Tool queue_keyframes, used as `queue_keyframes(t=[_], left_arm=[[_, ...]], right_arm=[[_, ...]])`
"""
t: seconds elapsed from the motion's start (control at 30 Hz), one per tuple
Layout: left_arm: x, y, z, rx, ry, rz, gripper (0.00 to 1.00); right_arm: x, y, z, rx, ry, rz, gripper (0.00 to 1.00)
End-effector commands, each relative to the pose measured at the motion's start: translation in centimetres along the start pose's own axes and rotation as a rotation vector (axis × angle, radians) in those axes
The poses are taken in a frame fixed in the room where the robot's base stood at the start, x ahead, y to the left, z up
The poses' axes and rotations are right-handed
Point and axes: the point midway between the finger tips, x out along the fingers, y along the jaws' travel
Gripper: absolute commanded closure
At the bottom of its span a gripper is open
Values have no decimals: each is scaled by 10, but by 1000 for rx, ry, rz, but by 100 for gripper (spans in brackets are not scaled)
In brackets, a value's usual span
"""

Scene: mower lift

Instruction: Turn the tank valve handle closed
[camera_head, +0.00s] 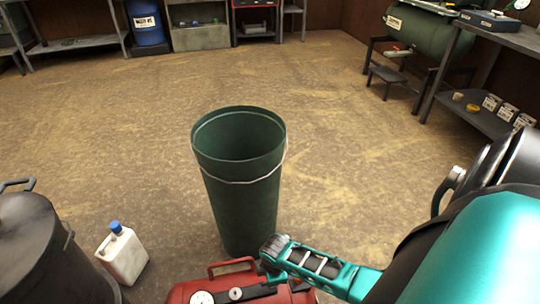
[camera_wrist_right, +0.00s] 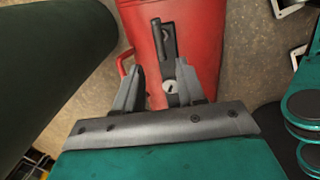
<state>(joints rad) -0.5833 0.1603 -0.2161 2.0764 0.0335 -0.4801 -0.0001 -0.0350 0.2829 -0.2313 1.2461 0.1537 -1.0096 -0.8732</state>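A red tank (camera_head: 262,294) lies at the bottom of the head view, with a carry handle, a white round gauge and a small dark fitting on it. It also shows in the right wrist view (camera_wrist_right: 205,40). There a dark lever-like valve handle (camera_wrist_right: 157,38) lies along the red body, beyond my fingertips. A pale round fitting (camera_wrist_right: 170,87) shows between the fingers. My right gripper (camera_wrist_right: 157,66) is open and empty, with its fingers on either side of the line to the handle. Contact cannot be told. My right arm covers part of the tank in the head view. My left gripper is not in view.
A tall dark green bin (camera_head: 240,190) stands just behind the red tank. A white jug with a blue cap (camera_head: 124,255) and a dark lidded can (camera_head: 40,250) stand at left. A green compressor tank (camera_head: 420,32) is at the far right.

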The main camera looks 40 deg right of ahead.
Motion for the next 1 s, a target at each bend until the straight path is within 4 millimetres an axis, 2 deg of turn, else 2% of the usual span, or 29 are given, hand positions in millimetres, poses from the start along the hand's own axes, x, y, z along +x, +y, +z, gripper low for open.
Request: queue_keyframes(t=[0.03, 0.1, 0.3, 0.4, 0.6, 0.9, 1.0], left_arm=[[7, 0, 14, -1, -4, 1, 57], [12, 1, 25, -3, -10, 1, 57], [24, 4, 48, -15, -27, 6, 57], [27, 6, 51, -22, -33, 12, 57], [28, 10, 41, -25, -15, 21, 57], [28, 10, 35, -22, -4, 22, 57], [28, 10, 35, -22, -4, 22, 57]], right_arm=[[18, -1, 0, 2, 0, 0, 60], [34, -1, -1, 2, 1, -1, 60], [70, -1, -1, 1, 2, 1, 60], [82, -1, -2, 2, 3, 1, 60], [93, 0, -2, 1, 3, 2, 60], [94, 0, -2, 1, 3, 2, 60], [94, 0, -2, 1, 3, 2, 69]])
